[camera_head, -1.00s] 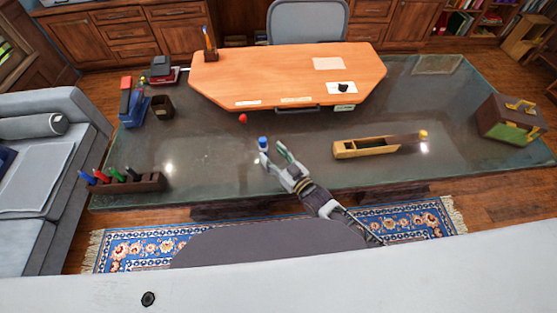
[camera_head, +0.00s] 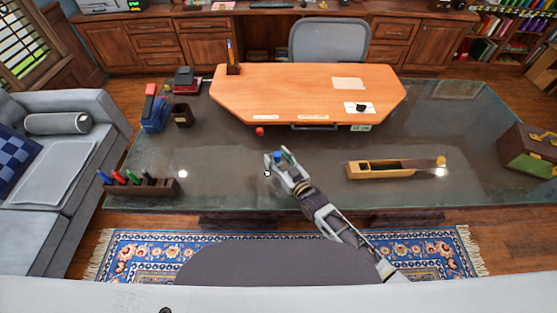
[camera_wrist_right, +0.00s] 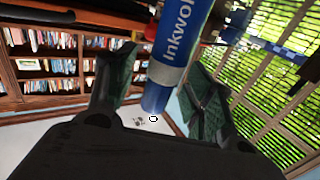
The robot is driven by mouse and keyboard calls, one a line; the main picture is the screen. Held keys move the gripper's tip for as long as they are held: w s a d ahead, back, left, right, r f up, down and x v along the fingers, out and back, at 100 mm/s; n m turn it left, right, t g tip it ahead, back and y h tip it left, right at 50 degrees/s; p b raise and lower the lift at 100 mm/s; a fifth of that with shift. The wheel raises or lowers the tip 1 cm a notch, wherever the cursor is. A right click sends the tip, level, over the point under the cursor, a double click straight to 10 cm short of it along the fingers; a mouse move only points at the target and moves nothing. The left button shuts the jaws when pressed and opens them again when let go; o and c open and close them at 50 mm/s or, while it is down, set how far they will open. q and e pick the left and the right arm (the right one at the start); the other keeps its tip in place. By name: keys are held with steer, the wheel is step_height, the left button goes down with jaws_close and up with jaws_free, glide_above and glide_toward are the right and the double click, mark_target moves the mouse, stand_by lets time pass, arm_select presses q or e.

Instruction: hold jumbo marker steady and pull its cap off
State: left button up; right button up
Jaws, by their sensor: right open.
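The blue jumbo marker (camera_wrist_right: 178,45), with white "Inkwor..." lettering and a pale band, stands between the two fingers of my right gripper in the right wrist view. Its plain blue end (camera_wrist_right: 155,98) points toward the palm. My right gripper (camera_wrist_right: 160,90) is open, with a finger on each side of the marker and gaps visible. In the head view my right gripper (camera_head: 279,157) is over the near middle of the glass table, and a blue end of the marker (camera_head: 277,156) shows between its fingers. My left gripper is in neither view.
A small red object (camera_head: 260,132) is by the orange desk panel (camera_head: 300,95). A chest (camera_head: 530,150) stands far right.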

steer(key=shift+c, duration=0.4)
steer(key=c, duration=1)
steer(key=shift+c, duration=0.2)
steer(key=o, duration=1.1)
steer(key=shift+s, duration=0.15)
steer(key=shift+v, duration=5.9)
steer(key=shift+f+h, duration=0.1)
steer(key=shift+h, duration=0.2)
